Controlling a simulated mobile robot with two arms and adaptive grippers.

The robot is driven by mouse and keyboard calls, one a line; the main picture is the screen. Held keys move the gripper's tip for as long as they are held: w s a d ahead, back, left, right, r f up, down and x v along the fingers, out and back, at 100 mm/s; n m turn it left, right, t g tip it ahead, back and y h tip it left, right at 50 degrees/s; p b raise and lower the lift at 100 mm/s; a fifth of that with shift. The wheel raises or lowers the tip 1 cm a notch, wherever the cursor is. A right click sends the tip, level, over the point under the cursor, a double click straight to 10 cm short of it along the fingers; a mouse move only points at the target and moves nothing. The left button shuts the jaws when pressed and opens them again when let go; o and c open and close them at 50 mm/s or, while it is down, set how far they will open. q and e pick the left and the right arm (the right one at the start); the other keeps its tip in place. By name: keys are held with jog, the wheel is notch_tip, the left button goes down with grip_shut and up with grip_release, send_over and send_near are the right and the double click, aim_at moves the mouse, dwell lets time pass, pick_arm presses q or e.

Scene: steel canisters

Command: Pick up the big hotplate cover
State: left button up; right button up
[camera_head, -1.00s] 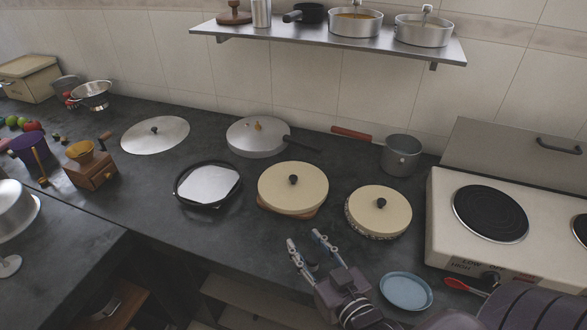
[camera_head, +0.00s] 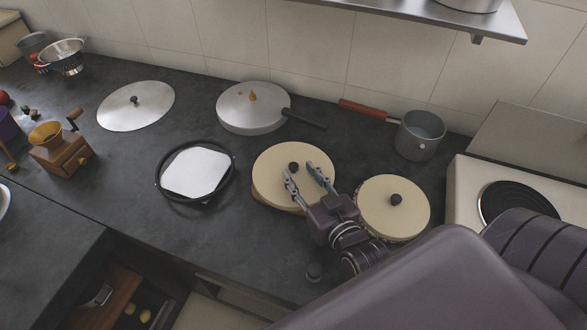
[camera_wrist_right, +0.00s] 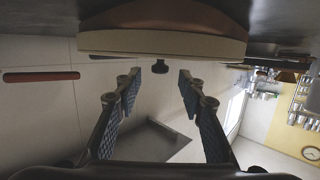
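The big hotplate cover (camera_head: 280,163) is a round cream disc with a small black knob (camera_head: 294,167) on top. It lies on the counter, over a brown wooden piece that shows at its lower edge. My right gripper (camera_head: 300,169) is open and empty above the cover, its fingertips close to the knob. In the right wrist view the picture is upside down: the cover (camera_wrist_right: 160,43) and its knob show between and beyond the open fingers (camera_wrist_right: 160,80). Whether the fingers reach down beside the knob is unclear. My left gripper is not in view.
A smaller cream cover (camera_head: 380,215) lies just right, close to my right wrist. A black-rimmed pan (camera_head: 163,178) is at left, a lidded pan (camera_head: 248,118) behind, a grey saucepan (camera_head: 416,148) and stove (camera_head: 465,190) at right. The wall shelf (camera_head: 490,22) hangs above.

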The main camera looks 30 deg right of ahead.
aim_at(294, 166)
jog(key=w, duration=0.3)
jog(key=shift+w+d+f, duration=0.1)
jog(key=shift+w+f, duration=0.15)
jog(key=shift+f, duration=0.1)
jog(key=shift+w+f+p, duration=0.15)
jog(key=shift+w+p, duration=0.15)
jog(key=shift+w, duration=0.2)
jog(key=shift+c, duration=1.9)
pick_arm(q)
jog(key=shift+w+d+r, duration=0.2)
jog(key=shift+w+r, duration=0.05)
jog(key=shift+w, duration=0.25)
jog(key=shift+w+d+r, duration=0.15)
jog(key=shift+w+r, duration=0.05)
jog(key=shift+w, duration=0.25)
pick_arm(e)
grip_shut()
